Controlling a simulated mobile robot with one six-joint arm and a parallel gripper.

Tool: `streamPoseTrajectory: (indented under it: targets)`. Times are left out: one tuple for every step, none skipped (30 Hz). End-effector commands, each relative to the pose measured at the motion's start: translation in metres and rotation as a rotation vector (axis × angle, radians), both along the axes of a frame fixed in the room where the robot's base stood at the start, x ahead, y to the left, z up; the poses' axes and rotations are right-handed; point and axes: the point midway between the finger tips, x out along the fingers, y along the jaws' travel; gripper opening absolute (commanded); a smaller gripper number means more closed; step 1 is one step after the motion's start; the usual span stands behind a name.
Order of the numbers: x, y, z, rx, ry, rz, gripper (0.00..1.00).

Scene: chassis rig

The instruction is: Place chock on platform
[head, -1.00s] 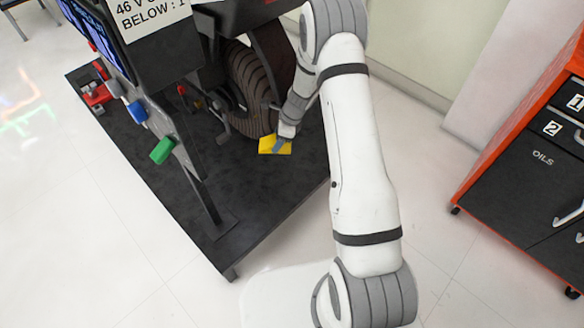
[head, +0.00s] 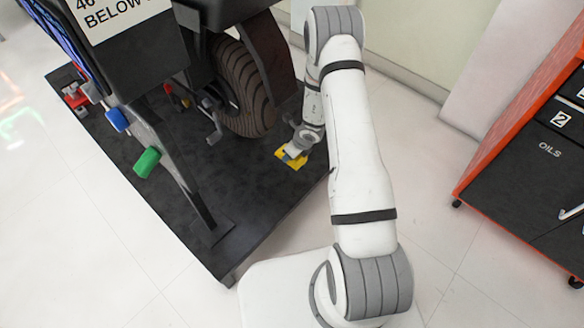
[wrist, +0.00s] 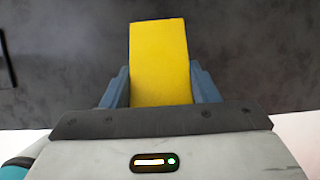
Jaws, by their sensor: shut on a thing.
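The yellow chock (head: 291,158) is at the right part of the dark platform (head: 255,205), close to the platform's right edge, in the head view. My gripper (head: 294,153) is shut on it from above. In the wrist view the chock (wrist: 160,62) sits between the two blue-grey fingers of my gripper (wrist: 160,90), with the dark platform surface (wrist: 250,50) beyond it. I cannot tell whether the chock touches the platform or is just above it. My gripper hides part of the chock in the head view.
An orange-and-black cabinet (head: 530,165) stands at the right. Platform is bare in front of the tyre.

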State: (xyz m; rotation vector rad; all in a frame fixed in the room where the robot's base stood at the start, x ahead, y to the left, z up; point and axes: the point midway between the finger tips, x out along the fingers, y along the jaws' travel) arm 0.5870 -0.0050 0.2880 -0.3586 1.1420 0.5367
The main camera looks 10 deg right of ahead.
Motion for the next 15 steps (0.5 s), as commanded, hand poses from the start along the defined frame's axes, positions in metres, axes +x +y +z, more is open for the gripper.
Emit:
streamPoseTrajectory:
  targets:
    - [0.0, 0.002, -0.016, 0.001, -0.001, 0.004, 0.21]
    - [0.0, 0.002, -0.021, 0.001, -0.001, 0.004, 0.21]
    - [0.0, 0.003, -0.026, 0.001, -0.001, 0.007, 0.21]
    - [0.0, 0.004, -0.029, 0.0, -0.001, 0.009, 0.21]
    - [0.001, 0.004, -0.031, 0.001, -0.002, 0.009, 0.21]
    - [0.001, 0.005, -0.033, 0.001, -0.002, 0.009, 0.21]
    - [0.001, 0.005, -0.035, 0.001, -0.002, 0.011, 0.21]
    - [0.001, 0.006, -0.037, 0.001, -0.002, 0.012, 0.21]
    - [0.001, 0.006, -0.04, 0.001, -0.002, 0.013, 0.21]
    - [0.001, 0.006, -0.043, 0.001, -0.002, 0.014, 0.21]
    - [0.001, 0.007, -0.047, 0.0, -0.001, 0.014, 0.21]
    - [0.001, 0.007, -0.053, 0.001, -0.001, 0.013, 0.21]
    - [0.001, 0.007, -0.058, 0.001, -0.001, 0.013, 0.21]
    - [0.001, 0.007, -0.063, 0.0, -0.001, 0.014, 0.21]
    - [0.0, 0.007, -0.069, 0.0, 0.0, 0.015, 0.21]
